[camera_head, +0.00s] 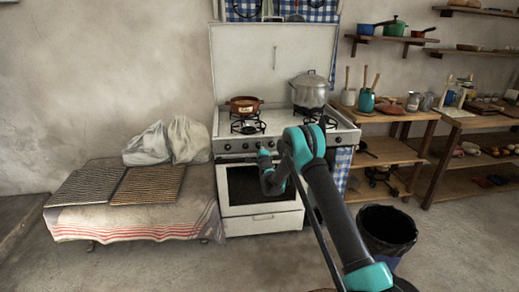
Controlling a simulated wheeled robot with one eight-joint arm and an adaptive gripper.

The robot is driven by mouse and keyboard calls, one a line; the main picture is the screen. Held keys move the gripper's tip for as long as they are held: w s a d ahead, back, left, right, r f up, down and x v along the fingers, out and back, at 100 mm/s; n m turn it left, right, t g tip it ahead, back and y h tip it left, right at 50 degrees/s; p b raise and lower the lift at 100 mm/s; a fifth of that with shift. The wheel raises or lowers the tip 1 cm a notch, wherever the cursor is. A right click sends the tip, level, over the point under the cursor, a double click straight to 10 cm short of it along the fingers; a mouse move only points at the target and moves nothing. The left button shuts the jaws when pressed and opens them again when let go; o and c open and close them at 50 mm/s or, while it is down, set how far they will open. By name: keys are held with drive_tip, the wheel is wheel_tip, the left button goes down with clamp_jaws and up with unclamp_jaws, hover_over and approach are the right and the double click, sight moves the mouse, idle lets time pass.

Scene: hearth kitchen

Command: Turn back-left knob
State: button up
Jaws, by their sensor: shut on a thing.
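The white stove (284,221) stands against the wall, with a row of small dark knobs (228,147) along its front panel (237,155). Which knob is the back-left one cannot be told from the picture. My gripper (264,153) is at the front panel, a little left of its middle. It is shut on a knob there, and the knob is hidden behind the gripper. My arm also hides the right part of the panel and part of the oven door.
A brown pot (244,105) sits on the back-left burner and a lidded metal pot (309,92) on the back-right. A low cloth-covered table (190,205) stands left of the stove. Wooden shelves (393,149) and a dark bin (387,229) are right.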

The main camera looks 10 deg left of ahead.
drive_tip(key=n, duration=0.3)
drive_tip(key=shift+n, duration=2.2)
drive_tip(key=shift+a, duration=0.1)
drive_tip(key=o, duration=1.2)
drive_tip(key=shift+c, duration=0.2)
drive_tip(key=v, duration=1.2)
drive_tip(key=shift+r, duration=0.1)
